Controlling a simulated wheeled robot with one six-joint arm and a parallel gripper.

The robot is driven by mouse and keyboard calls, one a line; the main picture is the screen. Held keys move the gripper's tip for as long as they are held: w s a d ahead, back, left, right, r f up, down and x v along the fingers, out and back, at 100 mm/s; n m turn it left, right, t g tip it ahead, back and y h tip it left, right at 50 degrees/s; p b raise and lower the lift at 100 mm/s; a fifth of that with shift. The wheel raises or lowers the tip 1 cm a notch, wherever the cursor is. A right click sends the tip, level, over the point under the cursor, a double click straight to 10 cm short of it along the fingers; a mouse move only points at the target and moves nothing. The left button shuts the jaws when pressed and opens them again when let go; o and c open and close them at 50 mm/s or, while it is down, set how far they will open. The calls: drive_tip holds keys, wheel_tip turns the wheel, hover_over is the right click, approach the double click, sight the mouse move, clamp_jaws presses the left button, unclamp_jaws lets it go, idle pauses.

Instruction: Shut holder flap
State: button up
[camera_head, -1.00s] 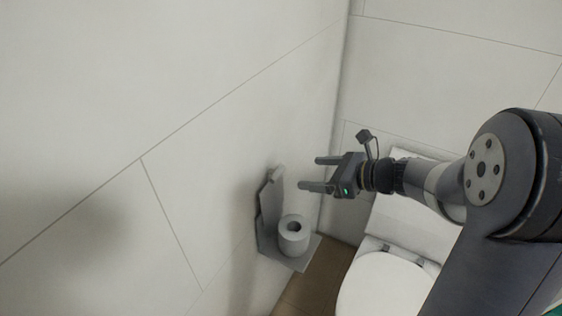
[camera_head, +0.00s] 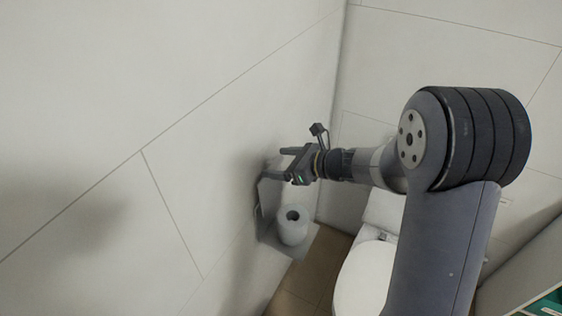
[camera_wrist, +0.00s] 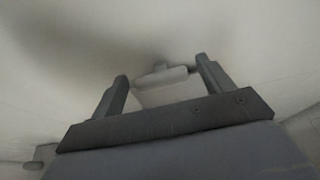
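The grey toilet-paper holder is on the left wall, with its base plate (camera_head: 270,236) under a white paper roll (camera_head: 292,226). Its flap (camera_head: 267,195) stands raised along the wall above the roll, and its upper part is partly hidden by my gripper (camera_head: 274,162). My gripper is open, with its fingers pointing at the wall at the height of the flap's top. In the wrist view, the pale flap top (camera_wrist: 160,77) shows between the two spread fingers of my gripper (camera_wrist: 162,70). I cannot tell whether a finger touches it.
A white toilet (camera_head: 362,280) stands to the right of the holder, below my arm. The tiled left wall (camera_head: 120,120) is close to my fingertips. The brown floor (camera_head: 312,268) shows between the holder and the toilet.

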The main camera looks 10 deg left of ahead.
drive_tip(key=c, duration=1.3)
drive_tip(key=shift+c, duration=0.2)
drive_tip(key=shift+f+b, duration=0.15)
drive_tip(key=shift+b, duration=0.25)
